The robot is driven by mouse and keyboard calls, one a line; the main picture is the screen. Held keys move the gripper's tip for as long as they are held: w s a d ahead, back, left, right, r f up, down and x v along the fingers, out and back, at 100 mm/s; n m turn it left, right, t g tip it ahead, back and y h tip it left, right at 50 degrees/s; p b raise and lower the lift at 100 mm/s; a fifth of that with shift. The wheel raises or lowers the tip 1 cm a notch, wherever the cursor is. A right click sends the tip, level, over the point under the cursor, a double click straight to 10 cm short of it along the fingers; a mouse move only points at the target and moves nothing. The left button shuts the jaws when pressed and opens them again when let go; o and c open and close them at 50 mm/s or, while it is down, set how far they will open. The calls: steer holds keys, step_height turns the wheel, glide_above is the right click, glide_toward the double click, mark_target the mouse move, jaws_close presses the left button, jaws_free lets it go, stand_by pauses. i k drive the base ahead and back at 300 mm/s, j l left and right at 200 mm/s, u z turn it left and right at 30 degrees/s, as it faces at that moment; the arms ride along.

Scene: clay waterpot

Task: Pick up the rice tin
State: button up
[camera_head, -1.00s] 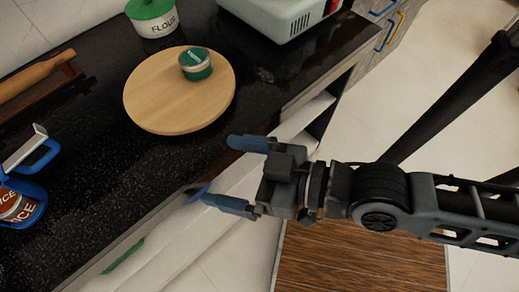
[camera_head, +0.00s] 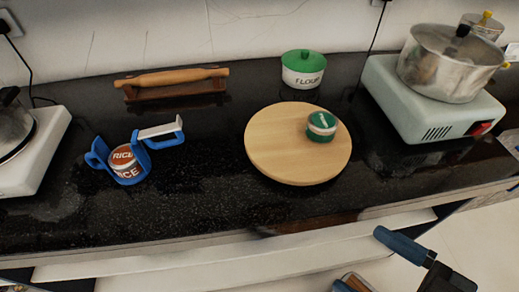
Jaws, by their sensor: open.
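The rice tin (camera_head: 123,160) is a small round tin with a brown-red RICE label. It sits in a blue holder (camera_head: 132,177) with a raised pale arm on the left part of the black counter. My gripper (camera_head: 365,262) is at the bottom right, in front of the counter and far from the tin. One blue finger shows clearly; the other is mostly cut off by the bottom edge. It is open, with nothing seen between the fingers.
A round wooden board (camera_head: 270,155) holds a small green-and-white tin (camera_head: 321,126). Behind it stands a flour pot (camera_head: 302,70). A rolling pin (camera_head: 172,77) lies on a stand at the back. Stoves flank the counter, the right one bearing a steel pot (camera_head: 445,65). Counter around the rice tin is clear.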

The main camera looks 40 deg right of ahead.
mark_target(122, 160)
steer(key=k+j, duration=0.1)
steer(key=j, duration=0.3)
steer(key=k+j, duration=0.1)
steer(key=j, duration=0.35)
steer(key=k+j, duration=0.1)
steer(key=j, duration=0.3)
steer(key=k+j, duration=0.1)
steer(key=j, duration=0.35)
steer(key=k+j, duration=0.1)
steer(key=j, duration=0.3)
